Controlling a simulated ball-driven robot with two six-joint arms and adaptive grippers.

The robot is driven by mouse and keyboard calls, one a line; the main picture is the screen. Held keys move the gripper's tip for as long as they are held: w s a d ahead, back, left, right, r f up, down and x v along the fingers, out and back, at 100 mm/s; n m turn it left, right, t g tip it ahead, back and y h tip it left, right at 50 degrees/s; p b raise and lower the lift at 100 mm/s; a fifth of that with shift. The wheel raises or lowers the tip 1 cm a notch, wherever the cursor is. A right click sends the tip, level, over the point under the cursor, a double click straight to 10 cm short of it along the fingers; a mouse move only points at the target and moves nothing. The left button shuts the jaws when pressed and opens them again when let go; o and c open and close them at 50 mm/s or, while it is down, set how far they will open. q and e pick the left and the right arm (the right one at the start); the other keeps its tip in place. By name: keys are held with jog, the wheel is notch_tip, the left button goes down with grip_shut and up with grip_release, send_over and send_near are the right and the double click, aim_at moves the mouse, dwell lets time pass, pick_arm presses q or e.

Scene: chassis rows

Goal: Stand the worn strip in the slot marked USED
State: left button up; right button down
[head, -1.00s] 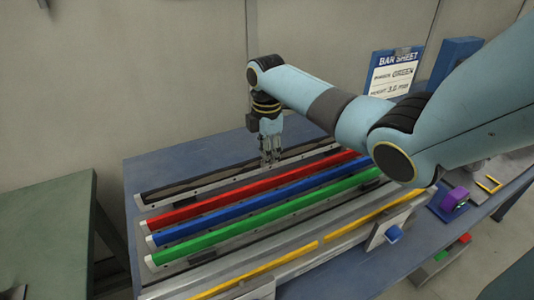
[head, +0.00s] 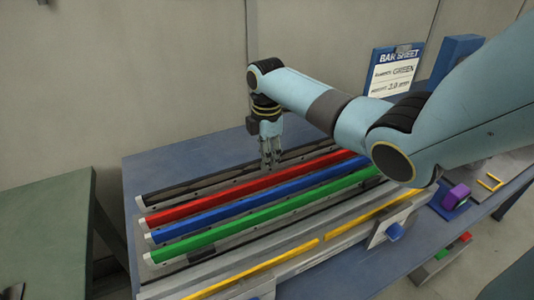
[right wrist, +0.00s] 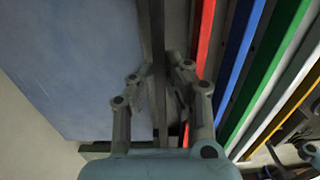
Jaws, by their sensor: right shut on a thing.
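A long dark strip (head: 196,185) lies along the back of the bench, behind the red strip. I cannot tell from its surface whether it is the worn one. My right gripper (head: 271,163) points down and is shut on it near its middle. In the right wrist view, the fingers (right wrist: 158,98) are on both sides of the dark strip (right wrist: 158,45). No slot reading USED can be made out. My left gripper is not in view.
A red strip (head: 190,211), a blue strip (head: 200,225) and a green strip (head: 210,235) lie parallel in front. Yellow strips (head: 265,267) mark the front. A bar sheet (head: 394,72) reading GREEN stands at the back right. The blue bench top (head: 180,163) behind is clear.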

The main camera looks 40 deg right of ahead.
jog(key=shift+f, duration=0.1)
jog(key=shift+f+b, duration=0.7)
jog(key=shift+f, duration=0.3)
jog(key=c, duration=1.3)
grip_release()
jog(key=shift+o, duration=0.2)
